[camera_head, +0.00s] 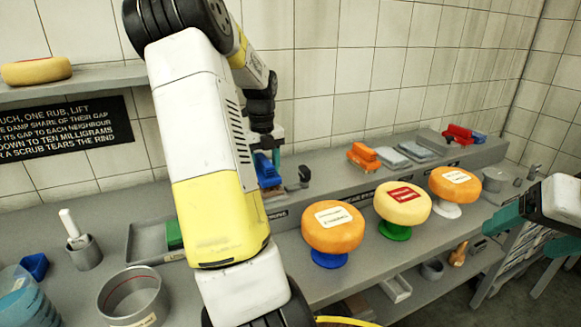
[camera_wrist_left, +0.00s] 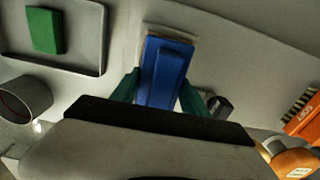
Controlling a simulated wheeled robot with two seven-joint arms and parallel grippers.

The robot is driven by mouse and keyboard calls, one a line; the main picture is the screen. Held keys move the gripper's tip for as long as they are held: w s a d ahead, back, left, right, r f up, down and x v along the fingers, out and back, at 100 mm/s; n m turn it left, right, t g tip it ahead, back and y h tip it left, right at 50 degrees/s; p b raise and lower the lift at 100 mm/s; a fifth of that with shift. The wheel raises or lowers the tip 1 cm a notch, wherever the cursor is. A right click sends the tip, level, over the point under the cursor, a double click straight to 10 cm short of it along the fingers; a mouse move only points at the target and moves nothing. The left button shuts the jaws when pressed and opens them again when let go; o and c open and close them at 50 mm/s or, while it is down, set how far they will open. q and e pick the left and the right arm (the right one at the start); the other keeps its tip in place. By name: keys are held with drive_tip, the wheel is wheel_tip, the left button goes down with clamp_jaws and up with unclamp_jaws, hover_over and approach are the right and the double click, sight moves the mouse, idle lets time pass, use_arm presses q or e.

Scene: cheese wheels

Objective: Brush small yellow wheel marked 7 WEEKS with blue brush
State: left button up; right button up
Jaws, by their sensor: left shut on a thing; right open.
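A yellow wheel (camera_head: 403,198) with a red label sits on a green stand in the middle of three wheels in the head view; its label is too small to read. My left gripper (camera_head: 270,152) is at the back of the counter, left of the wheels, shut on the blue brush (camera_head: 267,170). In the left wrist view the blue brush (camera_wrist_left: 163,72) sits between the teal fingers, over the grey ledge. Its bristles are hidden. My right gripper (camera_head: 535,215) is open and empty at the right edge, right of the wheels.
An orange wheel (camera_head: 332,220) on a blue stand and another (camera_head: 455,183) on a white stand flank the yellow one. An orange brush (camera_head: 363,157) and red brush (camera_head: 458,133) lie on the back ledge. A grey pot (camera_head: 133,298) and tray (camera_head: 148,240) stand left.

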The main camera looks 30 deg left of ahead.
sight(264, 159)
use_arm(q)
drive_tip(key=shift+r, duration=3.5)
